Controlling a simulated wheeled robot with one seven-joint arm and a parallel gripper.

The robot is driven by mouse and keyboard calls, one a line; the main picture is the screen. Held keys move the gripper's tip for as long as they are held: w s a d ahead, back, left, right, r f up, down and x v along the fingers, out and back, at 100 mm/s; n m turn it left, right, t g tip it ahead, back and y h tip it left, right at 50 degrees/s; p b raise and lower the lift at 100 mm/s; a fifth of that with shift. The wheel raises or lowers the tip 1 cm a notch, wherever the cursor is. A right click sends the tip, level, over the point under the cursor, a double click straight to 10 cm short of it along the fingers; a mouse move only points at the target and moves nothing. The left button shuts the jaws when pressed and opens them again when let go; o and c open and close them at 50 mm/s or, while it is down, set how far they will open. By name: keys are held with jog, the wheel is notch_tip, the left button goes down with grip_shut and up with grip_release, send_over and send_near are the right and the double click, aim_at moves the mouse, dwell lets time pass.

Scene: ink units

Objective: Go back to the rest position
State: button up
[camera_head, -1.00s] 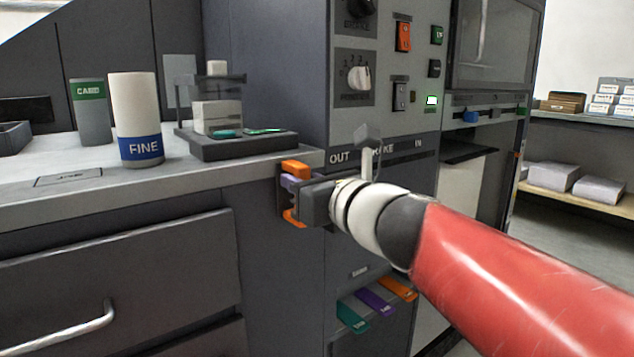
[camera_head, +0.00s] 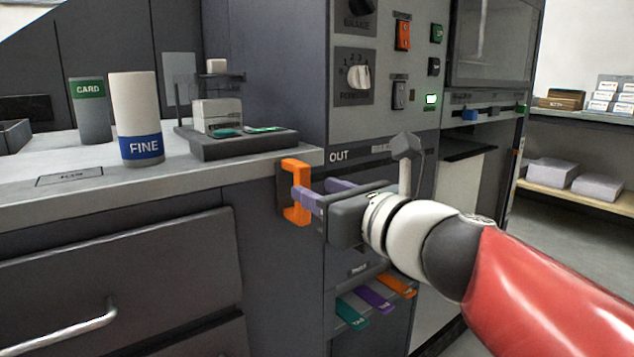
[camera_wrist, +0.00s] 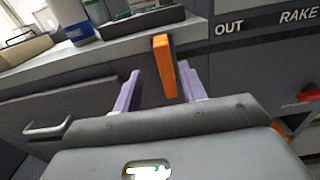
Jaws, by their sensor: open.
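My gripper (camera_head: 318,191) is open and empty, its two purple fingers pointing left toward an orange upright handle (camera_head: 297,192) on the dark cabinet side below the counter edge. In the wrist view, my gripper (camera_wrist: 158,88) has its fingers spread, and the orange handle (camera_wrist: 165,66) shows in the gap between them, closer to the right finger. The near finger's tip overlaps the handle in the head view; I cannot tell whether they touch.
The counter (camera_head: 215,172) to the left bears a white and blue FINE canister (camera_head: 136,115), a grey CARD canister (camera_head: 91,112) and a small dark stand (camera_head: 240,146). A control panel (camera_head: 384,115) rises behind my arm. Teal, purple and orange tabs (camera_head: 374,300) stick out below.

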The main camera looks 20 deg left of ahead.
jog(key=shift+v, duration=0.85)
jog(key=s+d+f+n+g+h+p, duration=0.1)
jog(key=s+d+f+n+h+p, duration=0.1)
jog(key=s+d+f+n+h, duration=0.2)
jog(key=s+d+f+n+g+h+p, duration=0.2)
jog(key=s+d+f+n+h+p, duration=0.1)
jog(key=d+f+n, duration=0.6)
jog(key=s+d+f+n+g+h+p, duration=0.2)
jog(key=s+d+f+n+h, duration=0.3)
jog(key=d+n, duration=0.7)
jog(key=shift+s+d+f+n+h, duration=0.35)
jog(key=shift+d+f+h, duration=0.35)
jog(key=shift+h, duration=0.4)
jog(key=shift+a, duration=0.15)
